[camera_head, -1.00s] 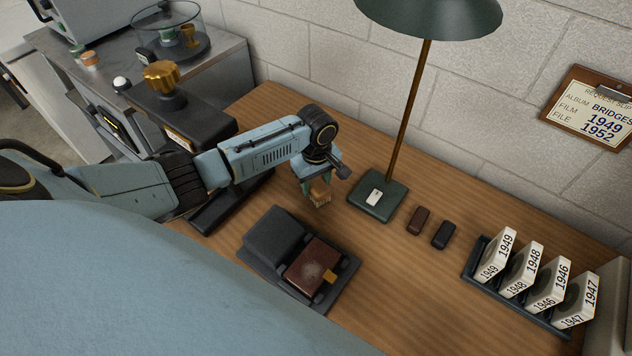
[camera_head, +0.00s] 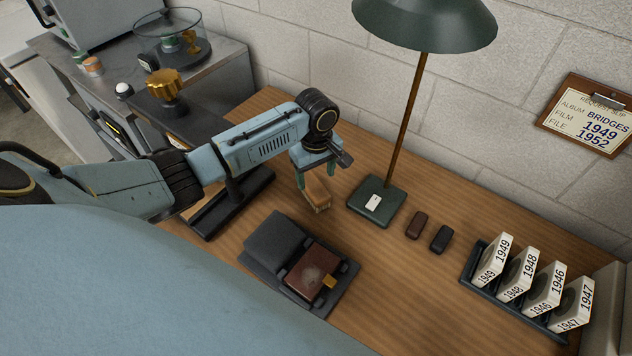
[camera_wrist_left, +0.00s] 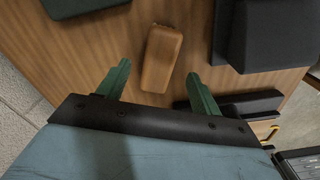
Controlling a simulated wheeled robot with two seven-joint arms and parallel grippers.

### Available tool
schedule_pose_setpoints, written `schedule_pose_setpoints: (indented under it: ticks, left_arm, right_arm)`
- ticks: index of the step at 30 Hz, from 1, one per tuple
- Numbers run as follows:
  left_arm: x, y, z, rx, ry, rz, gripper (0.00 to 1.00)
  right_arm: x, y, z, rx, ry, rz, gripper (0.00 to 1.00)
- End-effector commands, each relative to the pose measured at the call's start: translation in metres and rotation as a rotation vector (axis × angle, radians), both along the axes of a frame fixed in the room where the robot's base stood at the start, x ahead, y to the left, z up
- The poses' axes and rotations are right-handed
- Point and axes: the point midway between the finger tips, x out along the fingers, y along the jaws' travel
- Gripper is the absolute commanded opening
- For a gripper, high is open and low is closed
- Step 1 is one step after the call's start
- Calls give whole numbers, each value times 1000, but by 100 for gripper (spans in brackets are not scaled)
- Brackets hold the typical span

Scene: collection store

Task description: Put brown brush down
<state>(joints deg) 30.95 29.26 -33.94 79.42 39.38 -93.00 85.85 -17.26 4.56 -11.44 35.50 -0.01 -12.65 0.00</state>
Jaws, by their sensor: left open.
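The brown brush (camera_head: 318,193) is a wooden block with pale bristles facing down. It appears to rest upright on the wooden table, left of the lamp base. My left gripper (camera_head: 316,174) is open just above it, with one green finger on either side. In the left wrist view the brush (camera_wrist_left: 162,57) lies between and beyond the spread fingertips (camera_wrist_left: 158,72), with a visible gap to each. Whether the bristles fully touch the table is hard to tell. My right gripper is in neither view.
A green lamp (camera_head: 377,203) stands right of the brush. A dark device with a brown book-like block (camera_head: 313,270) lies in front. Two small dark cases (camera_head: 416,225) (camera_head: 441,238) and a rack of numbered boxes (camera_head: 518,308) are on the right. A black stand (camera_head: 228,207) is at left.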

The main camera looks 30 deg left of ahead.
Motion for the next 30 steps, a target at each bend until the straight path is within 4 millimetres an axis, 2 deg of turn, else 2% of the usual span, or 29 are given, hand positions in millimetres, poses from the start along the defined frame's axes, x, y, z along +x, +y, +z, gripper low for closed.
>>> schedule_pose_setpoints:
  ticks: [1, 3, 10, 15, 30]
  left_arm:
    - [0, 0, 14, 0, -3, -1, 65]
    - [1, 0, 28, -1, -3, -1, 65]
    - [0, 0, 58, -1, 0, 0, 65]
    - [0, 0, 64, 0, 1, 0, 65]
    - [0, 0, 64, 0, 1, 0, 65]
  right_arm:
    - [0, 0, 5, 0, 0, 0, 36]
    - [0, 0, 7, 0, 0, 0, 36]
    - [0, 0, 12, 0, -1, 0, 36]
    - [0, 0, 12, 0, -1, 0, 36]
    - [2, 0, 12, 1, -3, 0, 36]
